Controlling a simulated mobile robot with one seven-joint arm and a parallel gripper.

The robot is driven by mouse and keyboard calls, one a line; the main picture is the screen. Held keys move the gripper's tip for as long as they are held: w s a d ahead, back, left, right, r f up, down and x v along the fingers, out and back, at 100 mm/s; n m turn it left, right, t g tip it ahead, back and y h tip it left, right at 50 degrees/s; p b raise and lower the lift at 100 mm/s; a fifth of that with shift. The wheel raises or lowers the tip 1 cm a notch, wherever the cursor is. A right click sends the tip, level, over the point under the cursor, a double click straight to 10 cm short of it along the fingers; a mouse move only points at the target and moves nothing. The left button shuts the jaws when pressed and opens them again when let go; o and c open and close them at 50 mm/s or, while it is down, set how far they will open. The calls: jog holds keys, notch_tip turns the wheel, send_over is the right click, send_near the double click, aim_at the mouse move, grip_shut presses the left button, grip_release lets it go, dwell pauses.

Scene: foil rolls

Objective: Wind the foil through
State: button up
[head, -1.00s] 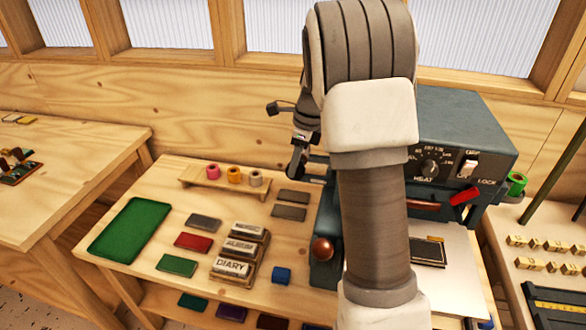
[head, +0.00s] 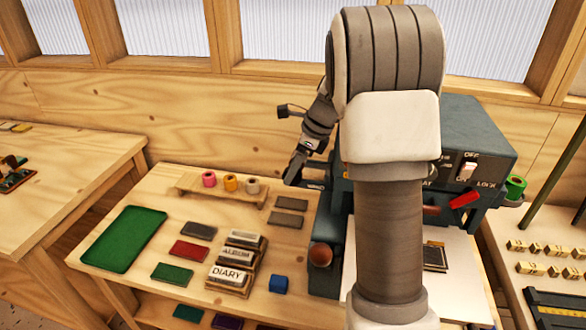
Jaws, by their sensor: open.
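Three small foil rolls stand in a row on a low wooden rack at the back of the bench: pink (head: 209,180), orange (head: 231,183) and pale beige (head: 252,186). A green roll (head: 515,187) sits at the right side of the dark stamping machine (head: 480,130). My gripper (head: 290,178) is open, to the right of the rack and beside the machine's left side. Its fingertips are small and partly unclear. My own arm covers much of the machine's front, so the foil path there is hidden.
A red lever (head: 466,199) and a round wooden knob (head: 320,256) stick out of the machine. A dark booklet (head: 435,257) lies on its white plate. A green tray (head: 124,238), stacked labelled blocks (head: 230,276) and several coloured booklets lie on the bench. Brass type sits at right.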

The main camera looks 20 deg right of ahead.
jog(key=v, duration=1.7)
jog(key=shift+r+p, duration=0.25)
jog(key=shift+p, duration=0.1)
jog(key=w+a+f+m+g+h, duration=0.1)
jog(key=w+a+m+g+h, duration=0.3)
jog(key=m, duration=1.4)
jog(key=w+a+f+m+g+h, duration=0.1)
jog(key=w+a+m+h, duration=0.45)
jog(key=m, duration=1.25)
jog(key=s+d+f, duration=0.1)
jog(key=f, duration=0.4)
jog(key=s+d+f+y+b, duration=0.1)
jog(key=s+f, duration=0.1)
jog(key=f, duration=0.3)
jog(key=s+d+f+y+b, duration=0.1)
jog(key=s+f, duration=0.1)
jog(key=f, duration=0.3)
jog(key=shift+s+d+f, duration=0.1)
jog(key=shift+s+d, duration=0.15)
jog(key=shift+d, duration=0.15)
